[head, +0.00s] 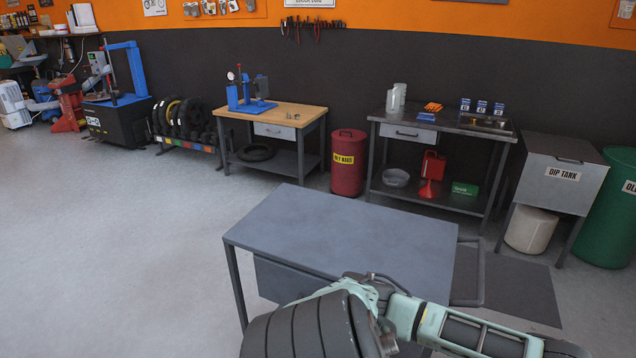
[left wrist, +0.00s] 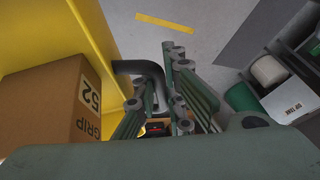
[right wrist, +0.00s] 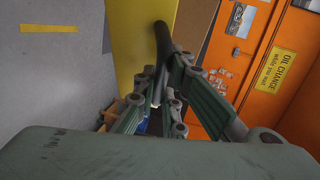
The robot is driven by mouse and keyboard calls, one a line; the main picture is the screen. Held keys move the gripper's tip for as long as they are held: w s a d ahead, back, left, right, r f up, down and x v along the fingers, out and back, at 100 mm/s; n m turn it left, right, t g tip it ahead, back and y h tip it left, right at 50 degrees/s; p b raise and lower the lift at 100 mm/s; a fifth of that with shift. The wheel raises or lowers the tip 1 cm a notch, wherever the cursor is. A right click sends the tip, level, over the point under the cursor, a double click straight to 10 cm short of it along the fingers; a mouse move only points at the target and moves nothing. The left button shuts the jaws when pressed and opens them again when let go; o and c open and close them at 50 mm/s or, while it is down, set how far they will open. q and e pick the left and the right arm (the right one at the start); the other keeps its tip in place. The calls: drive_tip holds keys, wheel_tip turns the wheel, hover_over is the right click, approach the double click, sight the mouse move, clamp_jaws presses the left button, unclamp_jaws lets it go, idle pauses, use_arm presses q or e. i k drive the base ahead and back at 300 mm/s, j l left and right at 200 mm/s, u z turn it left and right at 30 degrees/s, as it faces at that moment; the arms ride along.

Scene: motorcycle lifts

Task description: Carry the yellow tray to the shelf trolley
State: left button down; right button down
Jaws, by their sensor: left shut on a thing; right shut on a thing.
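The yellow tray shows at the left of the left wrist view (left wrist: 45,30) and at the top middle of the right wrist view (right wrist: 130,40). A cardboard box (left wrist: 45,105) marked "GRIP" and "52" sits in it. My left gripper (left wrist: 160,88) is shut on a dark bent handle at the tray's side. My right gripper (right wrist: 162,82) is shut on a dark handle at another side. The tray and both fingertips are out of the head view. A grey trolley (head: 340,230) with a push handle stands ahead, its top bare; I cannot tell whether it has shelves.
Behind stand a wood-topped bench (head: 292,113), a red bin (head: 348,165), a steel workbench (head: 440,124), a dip tank (head: 565,175) and a green drum (head: 612,215). The floor at the left (head: 120,240) is open. My own arm crosses the trolley's near edge in the head view.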

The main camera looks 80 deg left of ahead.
sight(344, 231)
drive_tip(key=u, duration=1.2)
